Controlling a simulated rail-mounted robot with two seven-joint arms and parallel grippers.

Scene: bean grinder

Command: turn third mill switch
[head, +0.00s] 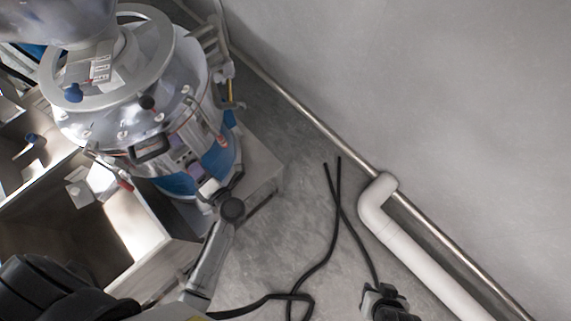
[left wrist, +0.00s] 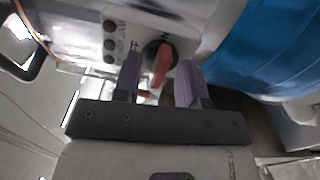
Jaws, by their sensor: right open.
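The mill (head: 165,125) is a large silver and blue machine at the upper left of the head view. In the left wrist view its pale switch panel (left wrist: 122,28) carries a red switch (left wrist: 162,62) on a dark round base, with several dark round holes beside it. My left gripper (left wrist: 159,80) is open, with one finger on each side of the red switch; I cannot tell whether either finger touches it. In the head view, the left arm reaches the mill's lower right side, and the switch is too small to make out there. My right gripper (head: 385,298) is open at the bottom edge, away from the mill.
A metal bin (head: 140,225) stands below and left of the mill. A white pipe (head: 415,255) and a metal rail (head: 310,115) run along the grey wall (head: 420,90). Black cables (head: 325,250) lie across the grey floor.

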